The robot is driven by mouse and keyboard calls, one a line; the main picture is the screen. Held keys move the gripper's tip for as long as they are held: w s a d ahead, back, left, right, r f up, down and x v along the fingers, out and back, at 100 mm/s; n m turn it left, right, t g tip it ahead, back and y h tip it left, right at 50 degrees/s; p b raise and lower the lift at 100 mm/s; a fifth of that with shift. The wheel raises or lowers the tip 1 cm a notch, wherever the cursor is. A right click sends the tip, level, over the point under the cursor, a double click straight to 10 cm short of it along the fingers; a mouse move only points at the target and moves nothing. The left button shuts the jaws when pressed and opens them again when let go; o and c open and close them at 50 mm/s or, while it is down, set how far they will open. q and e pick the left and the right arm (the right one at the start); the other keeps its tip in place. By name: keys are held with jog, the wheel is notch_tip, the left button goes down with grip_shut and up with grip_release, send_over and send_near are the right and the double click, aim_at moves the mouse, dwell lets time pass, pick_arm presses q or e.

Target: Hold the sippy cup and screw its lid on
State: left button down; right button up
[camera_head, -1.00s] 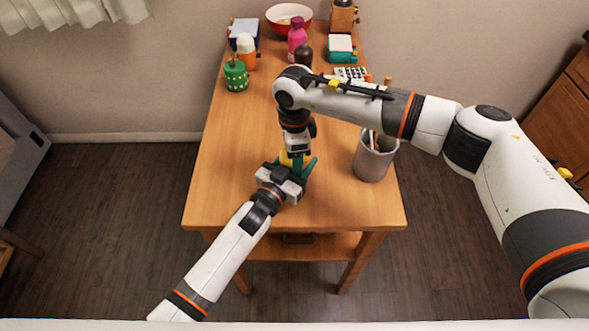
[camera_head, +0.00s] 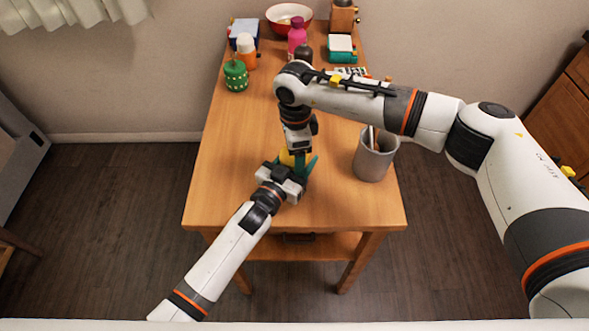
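The sippy cup (camera_head: 309,168) shows as a teal body with teal handle-like parts, near the middle front of the table. A yellow part, which looks like its lid (camera_head: 285,158), shows at the top, just under my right gripper. My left gripper (camera_head: 292,176) comes in from the front left and appears shut on the cup; its fingertips are mostly hidden. My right gripper (camera_head: 298,152) points straight down over the yellow part. Its fingers are too small and covered to tell whether they are open or shut, or whether the lid is seated.
A grey pen holder (camera_head: 371,163) stands close to the right. At the back are a green container (camera_head: 236,76), an orange-white bottle (camera_head: 246,52), a pink bottle (camera_head: 297,36) and a red bowl (camera_head: 289,19). The table's left front (camera_head: 220,190) is clear.

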jog(key=r, duration=0.4)
jog(key=shift+s+a, duration=0.2)
jog(key=shift+f, duration=0.1)
jog(key=shift+w, duration=0.1)
jog(key=shift+c, duration=0.5)
jog(key=shift+r+n, duration=0.6)
jog(key=shift+n, duration=0.5)
notch_tip(320, 180, up, 2)
jog(key=n, duration=0.4)
jog(key=shift+r+n, duration=0.15)
jog(key=shift+n, duration=0.15)
jog(key=shift+f, duration=4.05)
